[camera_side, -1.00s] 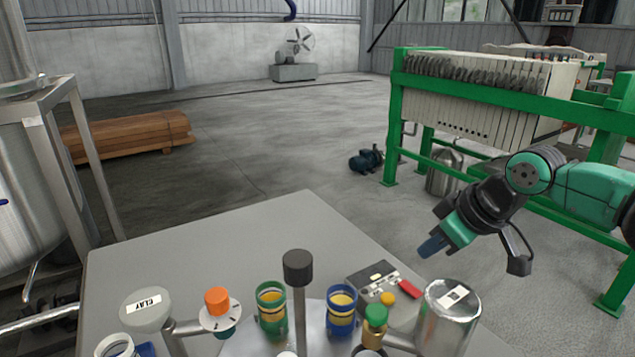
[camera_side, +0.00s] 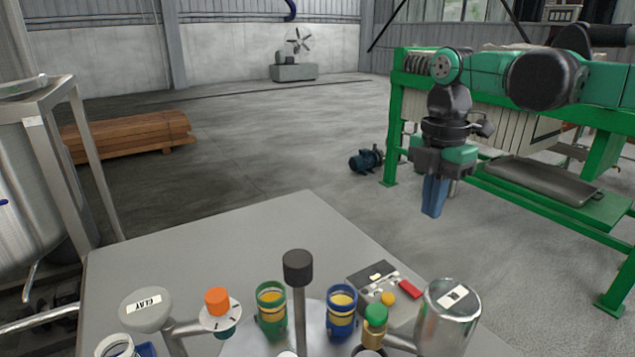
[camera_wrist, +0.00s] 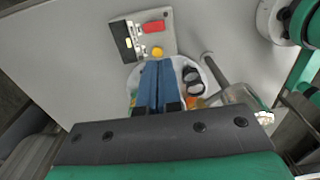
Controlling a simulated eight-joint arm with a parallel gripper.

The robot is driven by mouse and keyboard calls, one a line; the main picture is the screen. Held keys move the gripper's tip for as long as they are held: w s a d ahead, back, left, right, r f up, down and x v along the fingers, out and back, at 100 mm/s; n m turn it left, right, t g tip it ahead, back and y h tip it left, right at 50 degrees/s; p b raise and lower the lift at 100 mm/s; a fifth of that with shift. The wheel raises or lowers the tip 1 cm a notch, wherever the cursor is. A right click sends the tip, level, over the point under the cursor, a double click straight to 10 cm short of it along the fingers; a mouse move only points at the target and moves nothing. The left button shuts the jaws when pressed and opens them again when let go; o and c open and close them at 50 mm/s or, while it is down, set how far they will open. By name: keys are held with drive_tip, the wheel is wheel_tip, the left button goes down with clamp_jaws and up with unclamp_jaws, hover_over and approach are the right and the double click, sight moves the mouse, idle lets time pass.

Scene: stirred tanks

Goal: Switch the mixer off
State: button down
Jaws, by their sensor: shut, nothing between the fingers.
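A grey control box (camera_side: 372,278) with a red rocker or button (camera_side: 410,289), a yellow knob (camera_side: 388,298) and a dark panel stands on the table in the side view. In the wrist view the same box (camera_wrist: 168,43) shows the red part (camera_wrist: 153,26) and yellow knob (camera_wrist: 157,52) just beyond my fingertips. My gripper (camera_side: 432,213) is shut and empty, pointing down, above and beyond the table's right edge in the side view, apart from the box. Its blue fingers also show in the wrist view (camera_wrist: 157,66). Which part switches the mixer cannot be told.
A green-framed press (camera_side: 395,120) stands behind my arm. The table's back part is clear.

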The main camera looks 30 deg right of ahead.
sight(415, 292)
drive_tip(key=shift+f, duration=0.1)
wheel_tip(415, 292, down, 14)
drive_tip(key=shift+s+r, duration=0.1)
idle(0.6)
